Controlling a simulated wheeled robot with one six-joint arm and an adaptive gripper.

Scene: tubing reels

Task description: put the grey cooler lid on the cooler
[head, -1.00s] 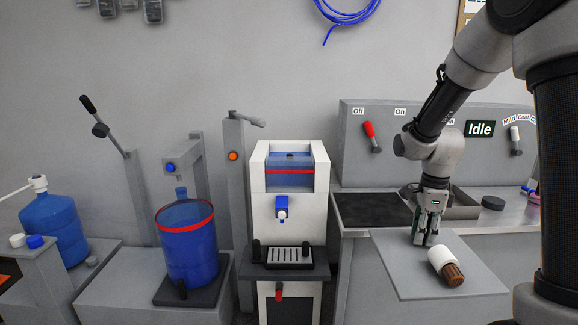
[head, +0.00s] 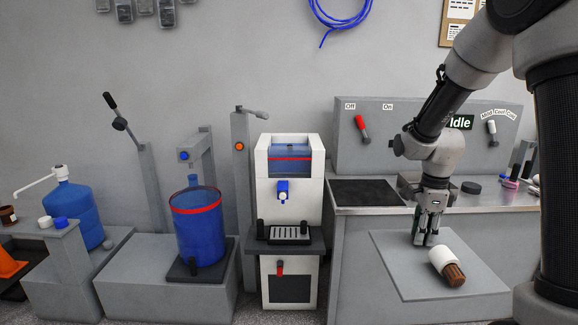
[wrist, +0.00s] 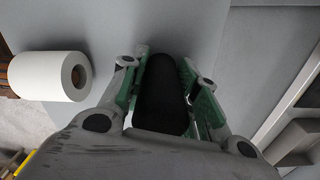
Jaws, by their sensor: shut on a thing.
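The cooler looks to be the white unit (head: 262,190) in the middle of the head view. A blue tank (head: 289,160) with a red band sits in its open top, and no lid shows on it. My gripper (head: 428,238) points down over the grey board at the right. In the wrist view its green-padded fingers are shut on a dark oblong thing (wrist: 161,95) with a rounded end. I cannot tell whether this is the grey lid; in the head view the fingers mostly hide it.
A white roll with a brown end (head: 446,264) lies on the grey board (head: 405,262), right of my gripper. A dark disc (head: 471,187) lies on the counter (head: 350,207) behind. A blue barrel (head: 200,235) stands left of the cooler. Floor shows along the bottom.

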